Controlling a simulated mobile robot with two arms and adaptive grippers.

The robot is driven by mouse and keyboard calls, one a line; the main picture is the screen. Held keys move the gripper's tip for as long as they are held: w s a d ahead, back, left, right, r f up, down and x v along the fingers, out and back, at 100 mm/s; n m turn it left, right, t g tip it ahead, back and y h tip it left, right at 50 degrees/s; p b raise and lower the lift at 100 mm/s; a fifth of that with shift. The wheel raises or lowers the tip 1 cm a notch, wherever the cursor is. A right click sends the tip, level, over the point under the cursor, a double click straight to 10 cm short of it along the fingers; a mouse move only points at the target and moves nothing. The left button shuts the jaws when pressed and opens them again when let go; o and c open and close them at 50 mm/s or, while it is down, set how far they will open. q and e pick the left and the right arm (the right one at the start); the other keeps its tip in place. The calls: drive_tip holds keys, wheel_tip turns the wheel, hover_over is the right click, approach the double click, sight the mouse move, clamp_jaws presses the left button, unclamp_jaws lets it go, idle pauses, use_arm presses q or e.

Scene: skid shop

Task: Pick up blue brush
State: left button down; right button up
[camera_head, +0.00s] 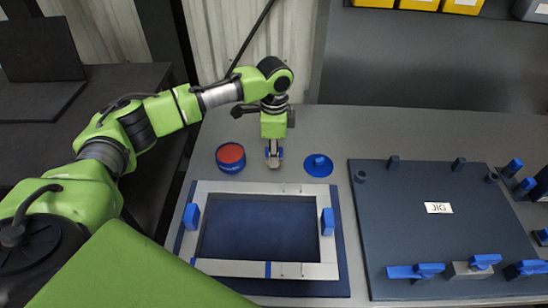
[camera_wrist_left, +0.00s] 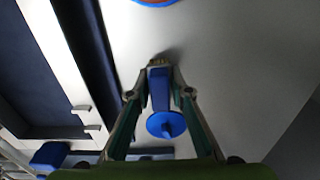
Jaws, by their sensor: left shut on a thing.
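My left gripper (camera_head: 273,157) points down at the grey table, between a red-topped blue tin and a round blue piece. It is shut on the blue brush (camera_wrist_left: 160,88), whose blue handle shows between the fingers in the left wrist view. A tan, bristle-like end shows just past the fingertips. In the head view the fingers hide most of the brush, and only a bit of blue shows beside them. I cannot tell whether the brush touches the table. My right gripper is not in view.
The tin (camera_head: 230,157) stands left of the gripper and the round blue piece (camera_head: 318,165) lies right. A light metal frame (camera_head: 262,187) with blue handles lies in front on a dark blue base. A dark jig board (camera_head: 400,200) with blue clamps is at right.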

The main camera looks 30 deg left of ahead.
use_arm(q)
drive_tip(key=s+d+r, duration=0.7)
drive_tip(key=s+r, duration=0.4)
drive_tip(key=s, duration=0.1)
drive_tip(key=shift+d+r+b, duration=0.3)
drive_tip(key=shift+b, duration=0.05)
drive_tip(key=c, duration=2.8)
unclamp_jaws()
